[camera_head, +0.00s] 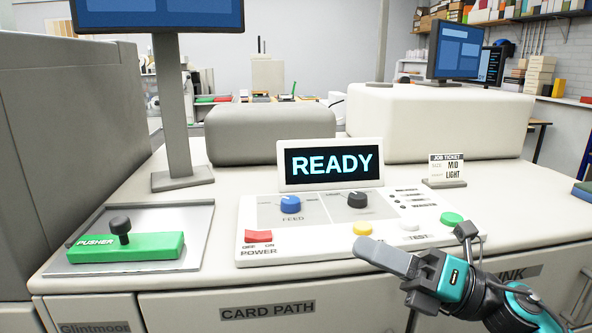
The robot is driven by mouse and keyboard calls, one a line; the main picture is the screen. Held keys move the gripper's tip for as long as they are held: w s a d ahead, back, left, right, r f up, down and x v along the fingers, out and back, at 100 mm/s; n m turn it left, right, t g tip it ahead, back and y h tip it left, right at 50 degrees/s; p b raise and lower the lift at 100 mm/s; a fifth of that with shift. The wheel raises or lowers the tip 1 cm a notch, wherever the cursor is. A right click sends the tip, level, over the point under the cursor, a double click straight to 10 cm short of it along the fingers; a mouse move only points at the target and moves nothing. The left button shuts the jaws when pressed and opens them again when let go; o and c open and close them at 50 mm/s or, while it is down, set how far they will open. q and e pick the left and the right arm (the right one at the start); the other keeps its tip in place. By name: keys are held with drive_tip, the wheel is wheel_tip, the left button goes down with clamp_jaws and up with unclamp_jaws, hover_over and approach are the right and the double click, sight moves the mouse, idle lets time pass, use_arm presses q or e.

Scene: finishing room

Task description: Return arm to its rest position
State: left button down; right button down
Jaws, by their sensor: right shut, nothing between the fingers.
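My right gripper (388,258) comes in from the lower right. It is shut and empty, with its fingertips over the front edge of the machine's control panel (328,234), just below the yellow button (362,229). I cannot tell whether the fingertips touch the panel. My left gripper is not in view. The panel carries a red power switch (258,236), a blue feed knob (290,204), a black knob (357,200), a white button (409,226) and a green button (451,219). The display (331,164) behind it reads READY.
A green pusher block (150,247) with a black knob lies on a metal plate at left. A job ticket (446,170) reading MID and LIGHT stands at the back right. A monitor post (172,110) rises at left. Raised grey and white housings (440,120) bound the back.

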drive_tip(key=d+f+m+t+h, duration=0.3)
drive_tip(key=f+m+t+h, duration=0.25)
drive_tip(key=f+m, duration=0.55)
drive_tip(key=d+f+m+t+h, duration=0.3)
drive_tip(key=f+m+t+h, duration=0.3)
drive_tip(key=m, duration=0.9)
drive_tip(key=s+f+m+g+h, duration=0.3)
drive_tip(key=s+f, duration=0.4)
drive_tip(key=f, duration=0.3)
drive_tip(key=s+d+f+m+g+h, duration=0.1)
drive_tip(key=s+f+m+g+h, duration=0.2)
drive_tip(key=f, duration=0.7)
drive_tip(key=s+m+g, duration=0.2)
drive_tip(key=s+m, duration=0.2)
drive_tip(key=m, duration=0.1)
drive_tip(key=shift+m, duration=0.3)
